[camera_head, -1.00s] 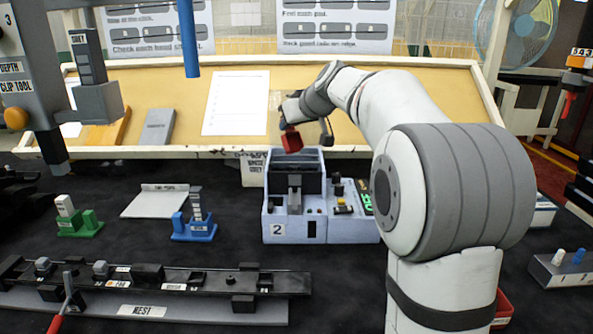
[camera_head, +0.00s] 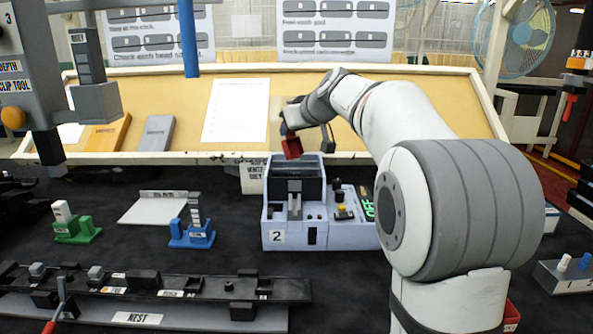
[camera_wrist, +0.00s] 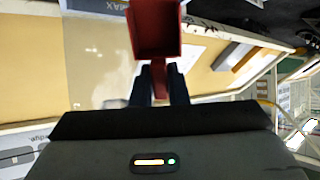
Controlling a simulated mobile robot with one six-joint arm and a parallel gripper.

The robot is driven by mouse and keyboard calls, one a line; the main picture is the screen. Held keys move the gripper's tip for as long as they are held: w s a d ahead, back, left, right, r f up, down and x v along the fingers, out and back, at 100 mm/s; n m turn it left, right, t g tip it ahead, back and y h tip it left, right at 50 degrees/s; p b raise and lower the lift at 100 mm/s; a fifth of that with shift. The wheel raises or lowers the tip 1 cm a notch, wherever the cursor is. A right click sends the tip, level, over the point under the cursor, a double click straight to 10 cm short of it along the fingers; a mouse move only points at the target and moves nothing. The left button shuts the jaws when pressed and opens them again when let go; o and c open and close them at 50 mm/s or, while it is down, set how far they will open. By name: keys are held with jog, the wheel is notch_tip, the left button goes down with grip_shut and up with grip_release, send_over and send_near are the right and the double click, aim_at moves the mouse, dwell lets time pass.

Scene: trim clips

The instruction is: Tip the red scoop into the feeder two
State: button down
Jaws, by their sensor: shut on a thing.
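The red scoop (camera_head: 292,147) hangs in the air just above the open hopper of feeder two, tilted in the head view. The feeder (camera_head: 290,232) is a pale blue box with a dark hopper at its top and a "2" label on its front. In the wrist view the scoop (camera_wrist: 154,30) is at the top, with its bowl facing the camera and its handle between my fingers. My gripper (camera_wrist: 160,88) is shut on the scoop's handle. In the head view the wrist and fingers are small and partly dark. The scoop's contents cannot be made out.
Blue (camera_head: 192,235) and green (camera_head: 75,230) holders stand to the left. A long black nest rail (camera_head: 150,285) lies in front. A sloped yellow board (camera_head: 400,140) rises behind the feeder.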

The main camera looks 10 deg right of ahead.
jog(key=shift+w+a+g+p, duration=0.15)
jog(key=shift+g+p, duration=0.25)
jog(key=shift+p, duration=1.05)
jog(key=g+p, duration=0.1)
jog(key=p, duration=0.4)
jog(key=w+f+g+h+p, duration=0.1)
jog(key=p, duration=0.4)
jog(key=w+g+p, duration=0.1)
jog(key=g+p, duration=0.1)
jog(key=p, duration=0.4)
jog(key=shift+w+a+f+h, duration=0.2)
jog(key=shift+a+f+h, duration=0.05)
jog(key=shift+a+h, duration=0.15)
jog(key=g+p, duration=0.1)
jog(key=p, duration=0.3)
jog(key=w+g+p, duration=0.1)
jog(key=p, duration=0.3)
jog(key=shift+w+a+f+h, duration=0.1)
jog(key=shift+a+f+h, duration=0.15)
jog(key=shift+f+h, duration=0.15)
jog(key=shift+f+p, duration=0.2)
jog(key=shift+p, duration=0.4)
notch_tip(320, 180, up, 4)
jog(key=g+h+p, duration=0.1)
jog(key=g+p, duration=0.2)
jog(key=p, duration=0.3)
jog(key=shift+g+h+p, duration=0.3)
jog(key=shift+g+p, duration=0.05)
jog(key=shift+g, duration=0.05)
